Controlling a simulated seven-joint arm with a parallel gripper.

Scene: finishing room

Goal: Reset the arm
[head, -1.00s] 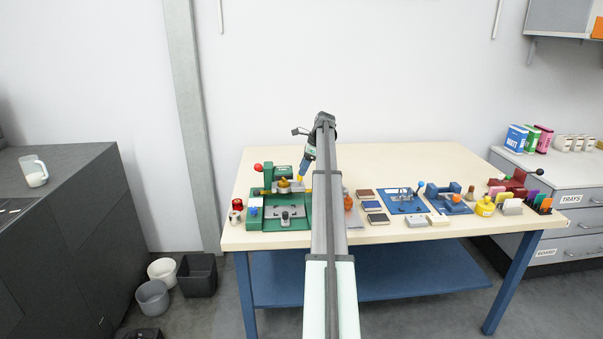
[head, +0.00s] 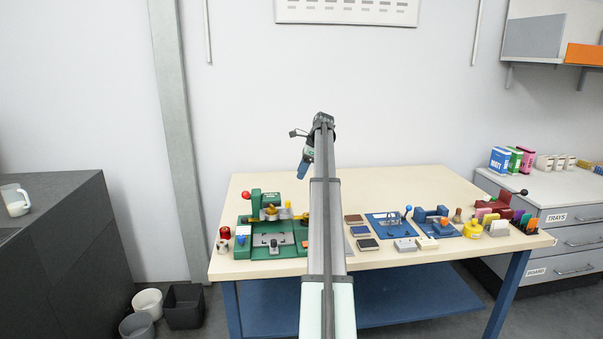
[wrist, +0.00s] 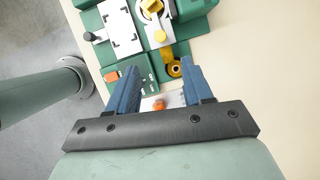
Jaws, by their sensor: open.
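My gripper (head: 304,168) hangs from the end of my raised arm, above the back left part of the cream workbench (head: 420,185). In the wrist view its two blue fingers (wrist: 158,82) are spread apart with nothing held between them. The green machine (head: 256,205) with a grey plate and yellow parts stands on the bench below. It also shows past the fingertips in the wrist view (wrist: 128,72). A small orange thing (wrist: 158,105) shows between the fingers, seemingly farther down. My arm hides part of the bench's middle.
Dark pads (head: 360,231), a blue board (head: 388,226), a blue tool (head: 432,215) and a yellow bottle (head: 473,229) sit right of my arm. A red lamp (head: 225,233) stands at the left edge. The bench's back right is clear. The wall is behind.

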